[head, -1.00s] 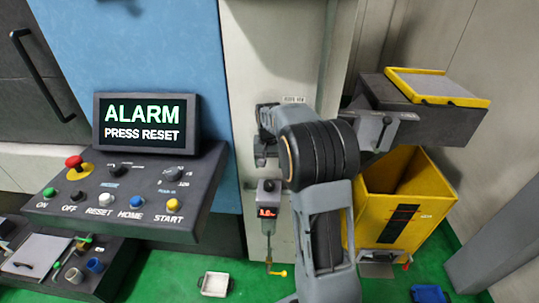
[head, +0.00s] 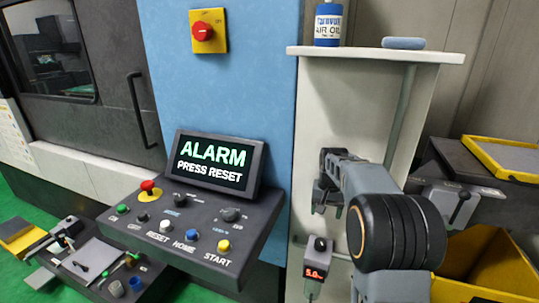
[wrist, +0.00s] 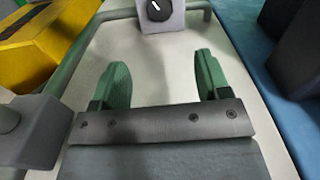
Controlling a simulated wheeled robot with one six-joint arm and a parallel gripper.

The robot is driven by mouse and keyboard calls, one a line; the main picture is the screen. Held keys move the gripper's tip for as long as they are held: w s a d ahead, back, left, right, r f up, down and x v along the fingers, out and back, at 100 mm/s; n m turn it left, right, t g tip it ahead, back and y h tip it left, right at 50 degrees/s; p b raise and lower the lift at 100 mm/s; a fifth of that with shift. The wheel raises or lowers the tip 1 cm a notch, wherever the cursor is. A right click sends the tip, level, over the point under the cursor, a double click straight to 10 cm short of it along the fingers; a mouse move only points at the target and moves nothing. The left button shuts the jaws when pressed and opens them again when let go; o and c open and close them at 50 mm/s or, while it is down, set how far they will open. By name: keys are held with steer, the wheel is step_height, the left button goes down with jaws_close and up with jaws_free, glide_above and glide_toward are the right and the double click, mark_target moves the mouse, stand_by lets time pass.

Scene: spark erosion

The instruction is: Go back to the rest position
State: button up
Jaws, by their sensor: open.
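My gripper (head: 322,196) is in front of the pale cabinet panel, to the right of the control console, in the head view. In the wrist view, my gripper (wrist: 158,85) shows two green fingers standing well apart with nothing between them. Beyond the fingers is the pale panel (wrist: 165,62), with a grey box with a black knob (wrist: 158,10) at the top. In the head view, this box with a red "5.0" readout (head: 316,262) sits just below my gripper, apart from it.
The control console (head: 190,235) carries several buttons and a screen (head: 212,165) reading "ALARM PRESS RESET". A yellow bin (head: 490,268) stands at the right. A red emergency button (head: 205,34) is on the blue wall.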

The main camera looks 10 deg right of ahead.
steer(key=s+a+n+t, duration=0.1)
steer(key=s+a, duration=0.2)
steer(key=s, duration=0.4)
steer(key=s+a+r+n+t, duration=0.1)
steer(key=s+a, duration=0.3)
steer(key=s, duration=0.4)
steer(key=s+a+n+t, duration=0.2)
steer(key=s+a+n, duration=0.1)
steer(key=s, duration=0.4)
steer(key=shift+s+a+r, duration=0.2)
steer(key=shift+a+r, duration=0.05)
steer(key=shift+a, duration=0.05)
